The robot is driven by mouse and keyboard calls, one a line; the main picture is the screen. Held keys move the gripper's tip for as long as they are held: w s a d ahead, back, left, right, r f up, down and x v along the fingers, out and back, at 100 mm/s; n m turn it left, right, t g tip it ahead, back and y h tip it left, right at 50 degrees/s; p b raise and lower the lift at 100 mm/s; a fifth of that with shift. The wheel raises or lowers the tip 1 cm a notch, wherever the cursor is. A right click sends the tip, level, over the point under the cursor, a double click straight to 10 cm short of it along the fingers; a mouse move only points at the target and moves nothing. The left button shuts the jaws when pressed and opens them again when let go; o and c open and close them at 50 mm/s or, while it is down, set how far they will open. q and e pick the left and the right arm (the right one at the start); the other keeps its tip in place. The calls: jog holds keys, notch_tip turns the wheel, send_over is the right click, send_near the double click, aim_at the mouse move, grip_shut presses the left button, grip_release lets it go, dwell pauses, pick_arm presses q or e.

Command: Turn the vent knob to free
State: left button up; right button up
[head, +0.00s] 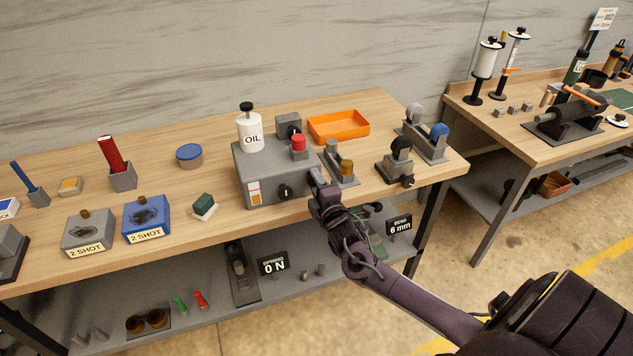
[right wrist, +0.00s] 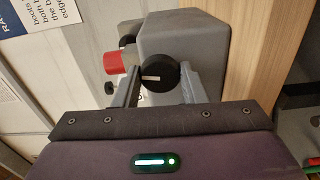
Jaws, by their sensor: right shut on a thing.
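A grey box (head: 258,185) stands on the bench with a white OIL bottle (head: 251,132) and a red button (head: 298,142) on top. A black knob (head: 286,191) with a pale mark is on its front. My right gripper (head: 316,178) is at the box's right front edge. In the right wrist view my right gripper (right wrist: 159,82) has its fingers on both sides of a black knob (right wrist: 158,76) with a white pointer, shut on it. The head view does not clearly show this grip. The red button (right wrist: 117,62) shows beside it. My left gripper is not in view.
An orange tray (head: 338,126) lies behind the box. A grey stand (head: 341,165) with a brown piece is close right of my gripper. Blue and grey "2 SHOT" blocks (head: 146,217) stand left. A "0 N" sign (head: 273,264) is on the lower shelf.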

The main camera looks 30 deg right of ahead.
jog(key=shift+n, duration=1.1)
jog(key=o, duration=1)
jog(key=b+v, duration=0.1)
jog(key=v, duration=0.6)
jog(key=shift+s+a, duration=0.1)
jog(key=shift+s, duration=0.25)
